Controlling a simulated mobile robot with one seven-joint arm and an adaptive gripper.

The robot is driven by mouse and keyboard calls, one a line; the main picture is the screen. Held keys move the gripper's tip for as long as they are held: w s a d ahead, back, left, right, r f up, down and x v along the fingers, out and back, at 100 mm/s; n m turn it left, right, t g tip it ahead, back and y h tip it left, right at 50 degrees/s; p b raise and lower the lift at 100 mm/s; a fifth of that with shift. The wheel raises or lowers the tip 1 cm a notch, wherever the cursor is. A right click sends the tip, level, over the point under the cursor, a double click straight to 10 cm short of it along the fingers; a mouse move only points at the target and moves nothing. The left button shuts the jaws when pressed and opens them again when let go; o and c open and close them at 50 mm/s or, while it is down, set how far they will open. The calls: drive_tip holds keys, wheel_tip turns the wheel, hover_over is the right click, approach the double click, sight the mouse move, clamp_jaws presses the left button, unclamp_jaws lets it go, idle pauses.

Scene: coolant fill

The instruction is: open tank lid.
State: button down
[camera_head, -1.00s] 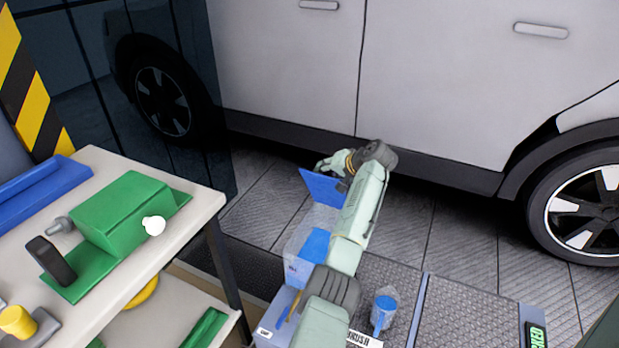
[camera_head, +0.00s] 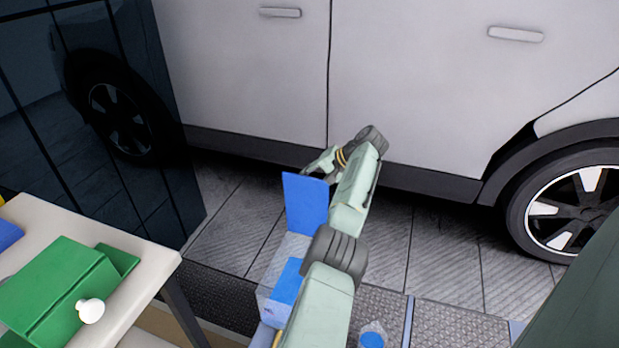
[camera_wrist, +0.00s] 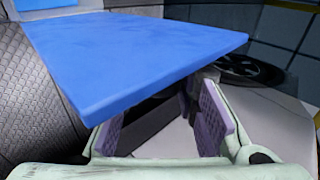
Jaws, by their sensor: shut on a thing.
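The blue tank lid (camera_head: 305,205) stands raised, roughly upright, at the far side of the translucent tank (camera_head: 268,300). A blue area (camera_head: 287,284) shows on the tank's top. My gripper (camera_head: 318,168) is at the lid's upper edge, beyond the tank and near the car. In the wrist view the lid (camera_wrist: 140,55) fills the upper left as a flat blue slab. The purple-padded fingers of my gripper (camera_wrist: 163,120) stand apart at its near edge, shut on the lid. The exact contact is hidden behind the slab.
A white car (camera_head: 430,90) stands close behind my gripper. A table (camera_head: 150,275) with a green block-shaped fixture (camera_head: 60,285) is at the left. A blue-topped container (camera_head: 371,338) sits right of my arm. Grey floor (camera_head: 440,250) is clear at the right.

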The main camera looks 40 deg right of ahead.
drive_tip(key=shift+w, duration=0.15)
drive_tip(key=c, duration=1.2)
unclamp_jaws()
drive_tip(key=shift+c, duration=0.2)
drive_tip(key=v, duration=1.2)
drive_tip(key=shift+d, duration=0.1)
